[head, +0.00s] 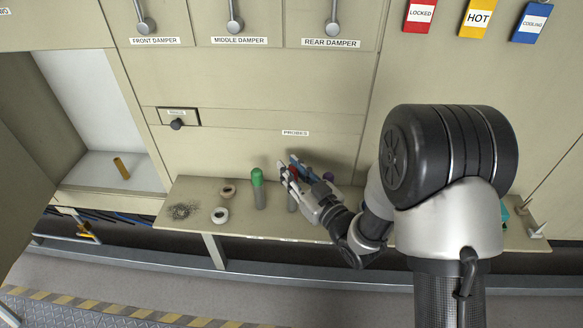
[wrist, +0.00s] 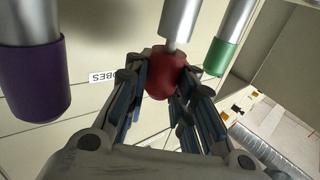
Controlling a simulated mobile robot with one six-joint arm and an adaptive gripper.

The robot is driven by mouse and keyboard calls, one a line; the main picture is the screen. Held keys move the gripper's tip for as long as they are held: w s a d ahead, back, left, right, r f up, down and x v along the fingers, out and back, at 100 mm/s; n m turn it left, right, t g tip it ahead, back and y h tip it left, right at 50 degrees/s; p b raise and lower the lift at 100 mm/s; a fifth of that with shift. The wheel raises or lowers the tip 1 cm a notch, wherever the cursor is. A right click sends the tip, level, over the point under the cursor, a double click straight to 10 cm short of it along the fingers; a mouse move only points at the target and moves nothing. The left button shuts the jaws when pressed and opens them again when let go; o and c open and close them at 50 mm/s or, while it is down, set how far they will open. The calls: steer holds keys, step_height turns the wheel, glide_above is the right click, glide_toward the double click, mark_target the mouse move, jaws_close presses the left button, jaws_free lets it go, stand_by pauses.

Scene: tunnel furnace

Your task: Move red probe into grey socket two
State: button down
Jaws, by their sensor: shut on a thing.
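The red probe (wrist: 165,72) has a red cap on a silver body, and its cap sits between my fingers in the wrist view. My gripper (head: 291,174) is shut on this cap; in the head view its silver body (head: 292,203) shows below the fingers, at the shelf. The fingers hide most of the cap there. I cannot tell whether the probe's lower end touches the shelf. No grey socket marked two can be made out in either view.
A green probe (head: 258,188) stands upright left of my gripper, and a purple probe (head: 328,177) is close on the right. Two small rings (head: 220,215) and a dark heap (head: 182,211) lie on the shelf (head: 270,225) to the left. The panel labelled PROBES (head: 340,148) rises behind.

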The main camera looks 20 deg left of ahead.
steer(key=shift+f, duration=0.15)
steer(key=shift+f, duration=0.35)
steer(key=c, duration=1.3)
jaws_free()
steer(key=shift+d, duration=0.1)
steer(key=v, duration=0.6)
steer(key=shift+s+d, duration=0.25)
steer(key=shift+d, duration=0.1)
